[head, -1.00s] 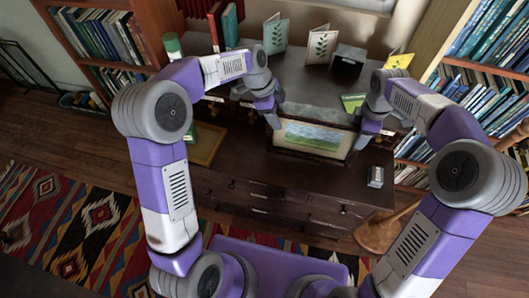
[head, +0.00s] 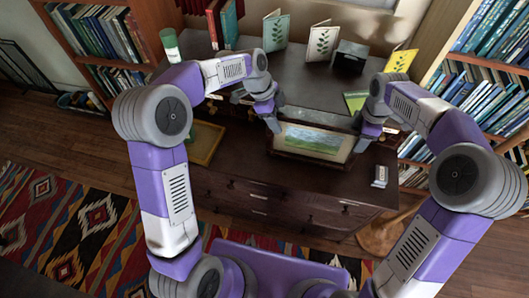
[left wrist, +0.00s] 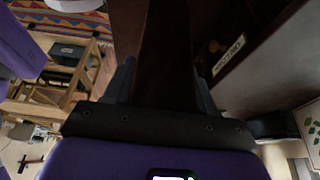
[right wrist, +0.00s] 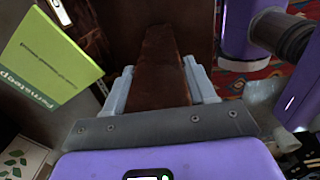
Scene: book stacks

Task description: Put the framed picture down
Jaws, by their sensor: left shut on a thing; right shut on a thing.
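The framed picture (head: 314,141), a green landscape in a dark frame, is held between my two grippers at the front of the dark cabinet. My left gripper (head: 272,120) is shut on its left side. My right gripper (head: 368,136) is shut on its right side. In the left wrist view the dark frame edge (left wrist: 165,40) lies between my left fingers (left wrist: 165,90). In the right wrist view the brown frame edge (right wrist: 160,60) lies between my right fingers (right wrist: 160,92). Whether its lower edge touches the cabinet cannot be told.
The dark cabinet (head: 270,190) has drawers. Standing cards (head: 317,43), a black box (head: 350,57), a green-topped jar (head: 170,45) and books (head: 229,25) line its back. A green book (right wrist: 55,65) is close to my right gripper. A small pale box (head: 380,176) sits to the right.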

